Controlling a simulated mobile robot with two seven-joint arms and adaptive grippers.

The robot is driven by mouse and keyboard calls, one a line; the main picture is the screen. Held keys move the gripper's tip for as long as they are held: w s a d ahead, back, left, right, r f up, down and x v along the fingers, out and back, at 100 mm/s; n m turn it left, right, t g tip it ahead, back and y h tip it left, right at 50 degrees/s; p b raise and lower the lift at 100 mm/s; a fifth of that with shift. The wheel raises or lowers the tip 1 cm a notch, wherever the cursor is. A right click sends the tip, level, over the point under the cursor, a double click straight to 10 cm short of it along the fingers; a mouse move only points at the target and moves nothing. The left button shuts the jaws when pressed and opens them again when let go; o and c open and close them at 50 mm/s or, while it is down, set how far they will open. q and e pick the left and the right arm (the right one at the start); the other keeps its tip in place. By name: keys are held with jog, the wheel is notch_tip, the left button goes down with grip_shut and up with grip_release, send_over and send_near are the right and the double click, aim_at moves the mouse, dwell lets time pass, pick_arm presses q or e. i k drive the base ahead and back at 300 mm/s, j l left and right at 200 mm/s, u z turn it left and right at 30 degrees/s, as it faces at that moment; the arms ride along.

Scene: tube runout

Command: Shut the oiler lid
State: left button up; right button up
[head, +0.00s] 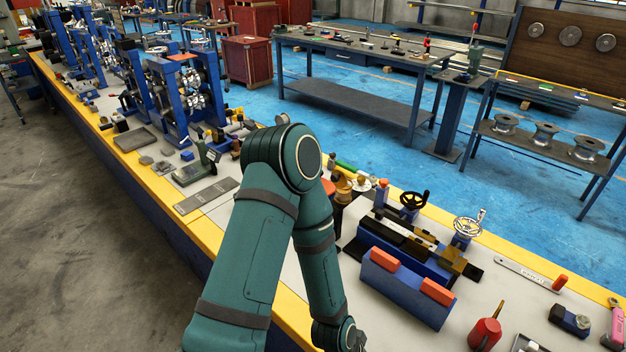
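A small red can with a thin dark spout (484,334), which looks like an oiler, stands on the bench near the bottom edge, right of centre. Its lid is too small to make out, so I cannot tell whether it is open or shut. One of my green arms rises from the bottom, bends at the elbow and runs down to the bottom edge. Its gripper is hidden below the frame. My other gripper is not in view either.
A blue vise-like fixture (408,287) with orange pads stands left of the red can, with a black handwheel (413,202) and a chrome handwheel (468,226) behind it. A blue-and-black block (570,320) and a pink-handled tool (617,325) lie to the right.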

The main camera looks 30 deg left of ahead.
aim_at(338, 178)
jog(key=j+u, duration=0.55)
jog(key=u, duration=0.15)
jog(key=z, duration=0.1)
